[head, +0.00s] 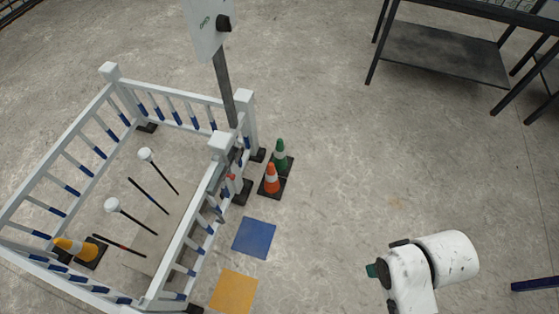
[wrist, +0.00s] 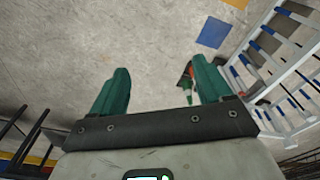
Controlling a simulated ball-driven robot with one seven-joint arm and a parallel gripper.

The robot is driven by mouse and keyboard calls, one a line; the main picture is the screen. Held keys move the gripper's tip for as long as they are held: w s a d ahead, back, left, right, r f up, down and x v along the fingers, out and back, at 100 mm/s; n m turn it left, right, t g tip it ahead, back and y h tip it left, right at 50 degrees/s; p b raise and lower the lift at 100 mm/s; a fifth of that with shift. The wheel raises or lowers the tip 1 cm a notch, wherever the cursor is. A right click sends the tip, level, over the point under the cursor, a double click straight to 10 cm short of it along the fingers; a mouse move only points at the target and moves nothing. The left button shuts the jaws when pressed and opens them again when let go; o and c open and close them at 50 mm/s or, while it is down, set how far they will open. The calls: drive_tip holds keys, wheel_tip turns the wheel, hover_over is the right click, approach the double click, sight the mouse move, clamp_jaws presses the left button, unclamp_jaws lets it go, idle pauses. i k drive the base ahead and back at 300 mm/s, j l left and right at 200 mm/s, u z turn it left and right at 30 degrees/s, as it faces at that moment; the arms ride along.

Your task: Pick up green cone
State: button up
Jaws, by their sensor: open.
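The green cone (head: 280,153) with a white band stands upright on a dark base in the head view, just right of the fence's corner post. An orange cone (head: 271,180) with a white band stands close in front of it. My gripper (head: 372,270) is at the lower right of the head view, well apart from the cones. In the wrist view its two green fingers (wrist: 158,78) are spread, with bare floor between them.
A white fence (head: 168,95) with blue bands encloses rods and a yellow-orange cone (head: 75,248). A signpost (head: 226,85) rises at its corner. Blue (head: 254,238) and yellow (head: 234,291) floor squares lie beside it. A dark table (head: 445,55) stands upper right. The floor between is clear.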

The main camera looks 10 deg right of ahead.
sight(283, 163)
drive_tip(key=i+j, duration=0.2)
drive_tip(key=i, duration=0.55)
drive_tip(key=i+j+u, duration=0.1)
drive_tip(key=i, duration=0.65)
drive_tip(key=i+j, duration=0.2)
drive_tip(key=i, duration=0.6)
